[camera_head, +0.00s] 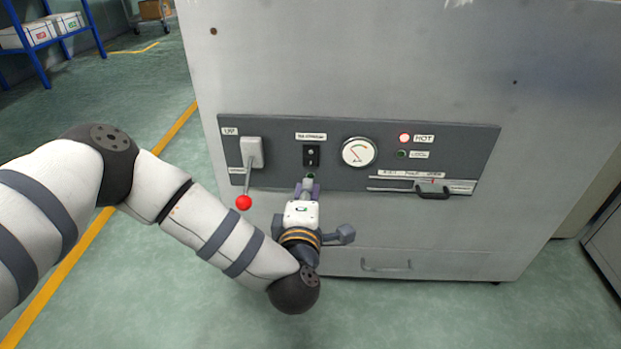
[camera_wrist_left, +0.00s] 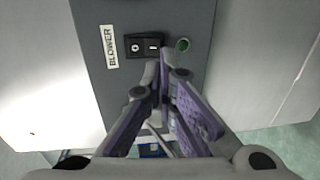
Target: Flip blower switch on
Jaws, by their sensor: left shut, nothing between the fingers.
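The blower switch (camera_head: 311,155) is a black rocker on the dark control panel (camera_head: 450,150) of a grey cabinet. In the left wrist view the black rocker (camera_wrist_left: 145,46) carries two white marks beside a label reading BLOWER (camera_wrist_left: 109,46). I cannot tell which side is pressed in. A small round green lamp (camera_wrist_left: 183,45) sits beside it; I cannot tell whether it is lit. My left gripper (camera_head: 309,181) is shut and empty, its tips just below the switch near the lamp. In the wrist view its purple-padded fingers (camera_wrist_left: 164,58) meet close to the rocker; contact is unclear. My right gripper is out of view.
A lever with a red ball (camera_head: 244,202) hangs left of the switch. A gauge (camera_head: 358,152), a red lamp (camera_head: 404,138) marked HOT and a slider with a dark handle (camera_head: 433,191) are to the right. A drawer handle (camera_head: 386,265) is below.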

